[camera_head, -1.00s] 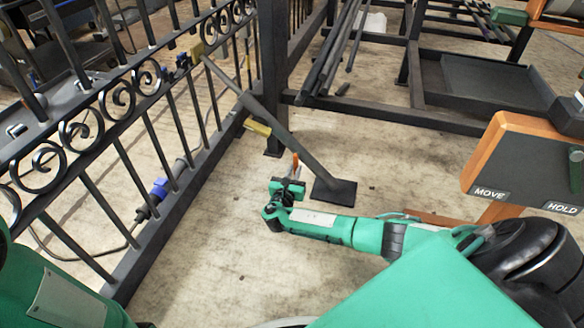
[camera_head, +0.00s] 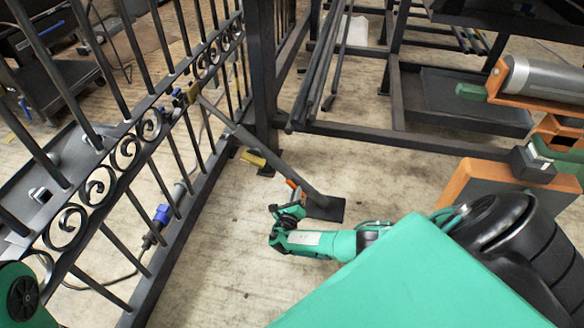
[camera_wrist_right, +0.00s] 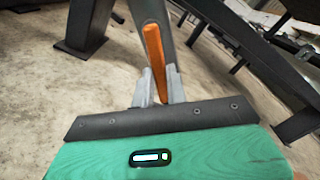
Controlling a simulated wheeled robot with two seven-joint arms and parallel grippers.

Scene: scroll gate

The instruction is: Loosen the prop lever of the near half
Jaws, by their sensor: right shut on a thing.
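The prop (camera_head: 262,151) is a dark bar slanting from the gate (camera_head: 150,165) down to a flat black foot plate (camera_head: 327,210) on the floor. Its orange lever (camera_head: 293,184) sits low on the bar, just above the foot. In the right wrist view the lever (camera_wrist_right: 153,45) lies along the bar, its lower end between the grey fingertips. My right gripper (camera_head: 294,199) is shut on the lever; the fingers also show in the right wrist view (camera_wrist_right: 160,88). My left gripper is out of view; only green left arm parts show at the lower left.
A yellow piece (camera_head: 253,158) stands out beside the prop, and a yellow bracket (camera_head: 193,93) is at its top on the gate. A dark post and rack (camera_head: 440,148) stand behind. An orange-framed panel (camera_head: 490,183) is at the right. Floor left of my right gripper is clear.

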